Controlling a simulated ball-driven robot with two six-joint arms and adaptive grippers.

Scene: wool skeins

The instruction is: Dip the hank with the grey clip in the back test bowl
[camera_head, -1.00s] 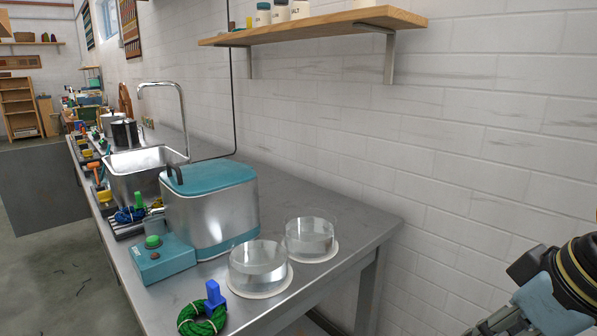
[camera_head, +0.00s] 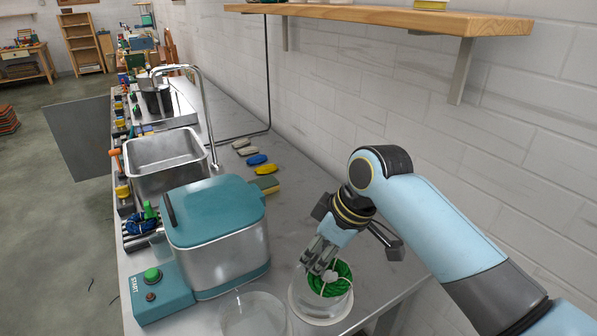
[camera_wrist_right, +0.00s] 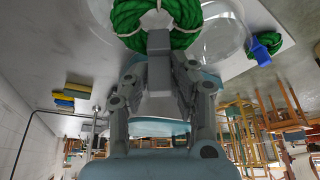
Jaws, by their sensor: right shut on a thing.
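My right gripper (camera_head: 318,262) is shut on the grey clip (camera_wrist_right: 159,42) of a green hank (camera_head: 330,281), which has a white tie. The hank hangs at the mouth of the back clear bowl (camera_head: 318,311), within its rim; how deep it sits I cannot tell. The hank also shows at the top of the right wrist view (camera_wrist_right: 185,14). The front clear bowl (camera_head: 252,316) stands to the left, cut by the lower frame edge. My left gripper is not in view.
A second green hank with a blue clip (camera_wrist_right: 264,48) lies on the counter. A teal-lidded steel tank (camera_head: 215,235) with a START box (camera_head: 160,292) stands left of the bowls. A wooden shelf (camera_head: 400,18) hangs above, on the wall behind the counter.

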